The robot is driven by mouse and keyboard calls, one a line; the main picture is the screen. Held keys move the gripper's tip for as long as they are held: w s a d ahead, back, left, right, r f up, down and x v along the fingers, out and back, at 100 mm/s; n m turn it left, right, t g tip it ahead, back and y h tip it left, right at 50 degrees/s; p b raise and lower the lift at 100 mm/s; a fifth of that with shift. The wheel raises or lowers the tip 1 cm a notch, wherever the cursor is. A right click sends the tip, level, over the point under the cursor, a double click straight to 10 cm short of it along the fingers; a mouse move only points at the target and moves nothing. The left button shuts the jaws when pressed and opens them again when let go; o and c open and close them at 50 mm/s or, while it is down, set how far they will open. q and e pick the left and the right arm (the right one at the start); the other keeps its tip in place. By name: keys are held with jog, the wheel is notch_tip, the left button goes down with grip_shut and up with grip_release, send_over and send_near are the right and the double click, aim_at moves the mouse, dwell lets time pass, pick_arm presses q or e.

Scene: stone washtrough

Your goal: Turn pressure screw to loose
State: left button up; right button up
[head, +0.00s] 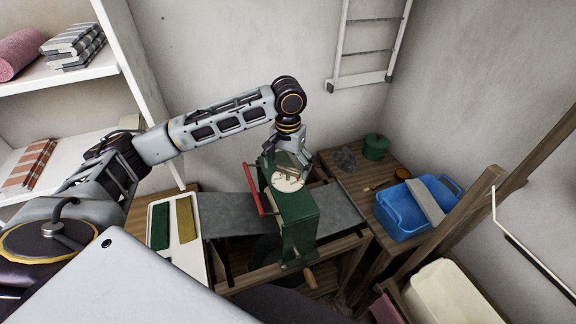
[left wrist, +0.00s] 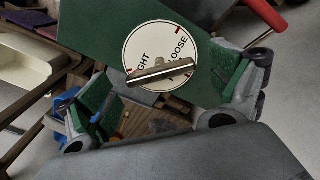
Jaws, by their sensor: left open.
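The pressure screw (left wrist: 160,71) is a flat metal bar across a white round dial (left wrist: 150,45) lettered in black, with "LOOSE" and a partly covered word ending in "GHT". The dial has small red marks. It sits on top of the green mangle (head: 300,217); in the head view the dial (head: 287,181) is partly hidden by my gripper. My left gripper (head: 291,164) is over the dial from above. In the left wrist view its open fingers (left wrist: 164,108) lie to either side of the bar's lower edge, apart from it. My right gripper is not in view.
A red lever (head: 256,190) stands at the mangle's left, and a wooden crank grip (head: 309,277) sticks out in front. A blue basket (head: 402,215), green pot (head: 375,147) and cream tub (head: 455,288) are right.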

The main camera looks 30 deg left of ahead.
pick_arm(q)
jog(key=shift+f, duration=0.25)
jog(key=shift+c, duration=0.4)
jog(key=c, duration=0.9)
jog(key=shift+c, duration=0.2)
